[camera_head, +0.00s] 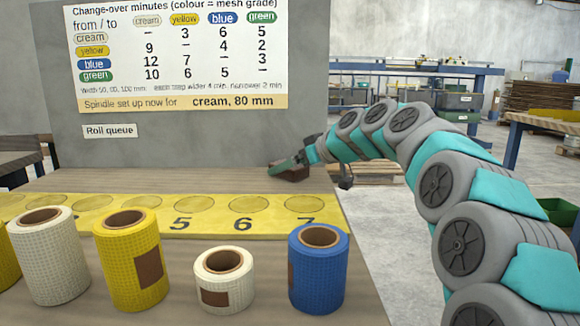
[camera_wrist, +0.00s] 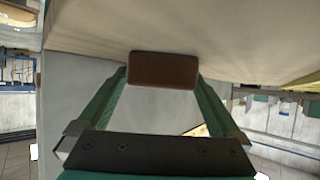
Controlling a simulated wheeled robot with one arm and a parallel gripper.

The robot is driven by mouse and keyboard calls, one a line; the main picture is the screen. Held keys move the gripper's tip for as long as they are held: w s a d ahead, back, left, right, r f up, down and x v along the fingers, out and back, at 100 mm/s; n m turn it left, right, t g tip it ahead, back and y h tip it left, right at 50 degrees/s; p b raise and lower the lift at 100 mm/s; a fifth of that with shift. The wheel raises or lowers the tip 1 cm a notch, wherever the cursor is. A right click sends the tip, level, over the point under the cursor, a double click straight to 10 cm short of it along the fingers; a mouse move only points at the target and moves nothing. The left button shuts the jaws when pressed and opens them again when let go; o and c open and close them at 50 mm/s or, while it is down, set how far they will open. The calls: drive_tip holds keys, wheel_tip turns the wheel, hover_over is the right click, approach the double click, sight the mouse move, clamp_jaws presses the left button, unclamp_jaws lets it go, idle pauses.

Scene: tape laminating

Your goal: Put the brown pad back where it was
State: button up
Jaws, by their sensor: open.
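The brown pad (camera_head: 292,174) lies at the far right part of the table top, by the tips of my gripper (camera_head: 288,164). In the wrist view the brown pad (camera_wrist: 163,70) is a small rounded block. It sits between the two green fingertips of my gripper (camera_wrist: 163,80), which are spread apart. I cannot tell whether either finger touches it. In the head view my gripper partly covers the pad.
A yellow strip (camera_head: 160,221) with numbered circles crosses the table (camera_head: 120,182). Cream, yellow and blue (camera_head: 318,270) tape rolls stand in front of it. A grey board (camera_head: 180,140) with a change-over chart stands behind. The table's right edge is close to the pad.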

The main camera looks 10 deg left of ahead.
drive_tip(key=v, duration=1.1)
drive_tip(key=shift+d+r, duration=0.15)
drive_tip(key=shift+s+d, duration=0.2)
